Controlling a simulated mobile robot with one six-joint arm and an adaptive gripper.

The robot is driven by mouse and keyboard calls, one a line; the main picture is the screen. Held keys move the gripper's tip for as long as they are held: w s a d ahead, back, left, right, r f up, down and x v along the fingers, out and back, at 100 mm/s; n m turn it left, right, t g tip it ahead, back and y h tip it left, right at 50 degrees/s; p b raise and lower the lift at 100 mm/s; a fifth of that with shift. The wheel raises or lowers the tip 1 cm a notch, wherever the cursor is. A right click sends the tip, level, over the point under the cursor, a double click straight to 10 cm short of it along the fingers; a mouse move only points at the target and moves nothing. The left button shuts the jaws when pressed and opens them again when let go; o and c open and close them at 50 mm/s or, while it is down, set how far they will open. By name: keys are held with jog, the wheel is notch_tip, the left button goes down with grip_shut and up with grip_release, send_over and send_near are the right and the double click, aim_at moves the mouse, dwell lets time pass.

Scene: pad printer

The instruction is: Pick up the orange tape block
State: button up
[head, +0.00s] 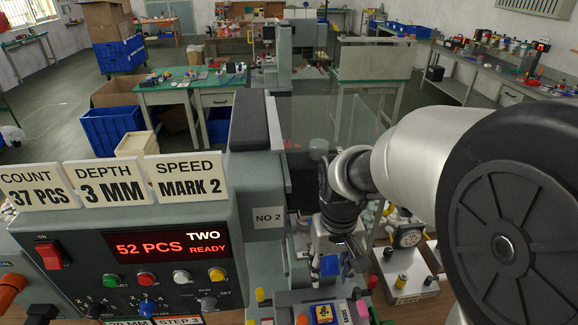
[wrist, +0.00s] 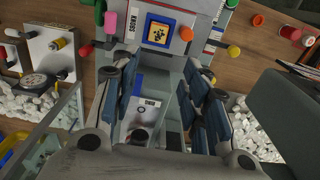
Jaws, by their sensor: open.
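My gripper (head: 335,262) hangs over the deck of the grey pad printer, and its blue-padded fingers stand apart in the wrist view (wrist: 160,108). Between and below them show a grey surface and a small white label, with no block clearly held. The likeliest orange tape block is a yellow-orange square with dark marks (wrist: 159,30) on a blue plate, beyond the fingertips at the top of the wrist view. It also shows low in the head view (head: 325,313), below my gripper. I cannot tell for certain that this is the tape block.
A pink block (wrist: 111,22) lies left of the square. Coloured knobs, one green (wrist: 134,13), stick out around the plate. The printer's control panel (head: 140,250) fills the left of the head view. A dial fixture (head: 407,237) stands right of my gripper.

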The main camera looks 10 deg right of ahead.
aim_at(324, 311)
jog(key=f+b, duration=0.2)
jog(key=f, duration=0.7)
jog(key=f+b, duration=0.3)
jog(key=f, duration=0.6)
jog(key=shift+w+d, duration=0.15)
jog(key=shift+d, duration=0.05)
jog(key=shift+r, duration=0.1)
jog(key=shift+c, duration=0.3)
jog(key=c, duration=0.7)
jog(key=shift+r, duration=0.1)
